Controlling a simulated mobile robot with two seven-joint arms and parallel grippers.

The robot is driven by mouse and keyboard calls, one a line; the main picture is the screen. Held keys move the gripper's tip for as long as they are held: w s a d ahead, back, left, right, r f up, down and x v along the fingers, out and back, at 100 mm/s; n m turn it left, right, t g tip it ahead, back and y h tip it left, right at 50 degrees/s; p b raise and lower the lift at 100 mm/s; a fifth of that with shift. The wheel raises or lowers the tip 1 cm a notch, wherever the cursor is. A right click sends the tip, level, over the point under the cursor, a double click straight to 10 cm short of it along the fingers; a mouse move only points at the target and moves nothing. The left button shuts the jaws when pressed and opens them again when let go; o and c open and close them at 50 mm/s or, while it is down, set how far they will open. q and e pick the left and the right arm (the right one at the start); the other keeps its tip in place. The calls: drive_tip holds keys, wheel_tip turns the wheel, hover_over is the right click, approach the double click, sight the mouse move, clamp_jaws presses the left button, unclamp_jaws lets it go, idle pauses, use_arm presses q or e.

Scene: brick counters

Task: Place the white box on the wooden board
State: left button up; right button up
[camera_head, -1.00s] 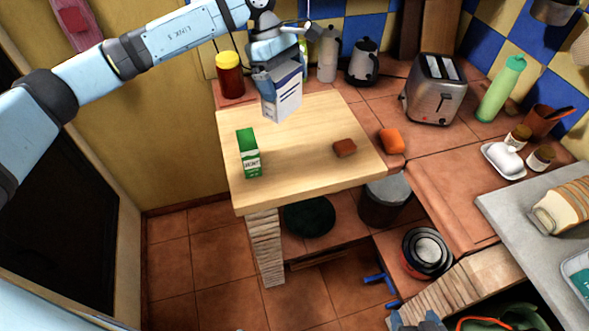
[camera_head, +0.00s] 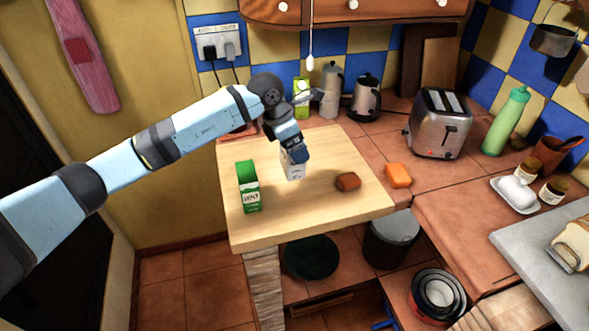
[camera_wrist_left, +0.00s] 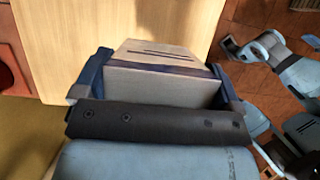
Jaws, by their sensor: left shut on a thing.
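My left gripper (camera_head: 291,152) is shut on the white box (camera_head: 292,168), gripping it from above with a finger on each side. The box is roughly upright over the middle of the wooden board (camera_head: 325,215), between the green carton and the brown block. Its lower end is at or very close to the board; I cannot tell if it touches. In the left wrist view, the white box (camera_wrist_left: 155,85) sits between the fingers, with the board (camera_wrist_left: 60,35) beyond. My right arm (camera_wrist_left: 270,55) shows at the right of that view; its finger opening is unclear.
An orange item (camera_head: 398,175), a toaster (camera_head: 440,122) and a kettle (camera_head: 366,97) are on the tiled counter. The board's front is clear.

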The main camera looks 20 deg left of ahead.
sight(295, 170)
use_arm(q)
wheel_tip(295, 170, down, 9)
drive_tip(key=shift+r+p, duration=0.1)
drive_tip(key=shift+p, duration=0.2)
drive_tip(key=shift+f, duration=0.2)
drive_tip(key=o, duration=0.6)
drive_tip(key=shift+o, duration=0.2)
drive_tip(key=shift+r, duration=0.1)
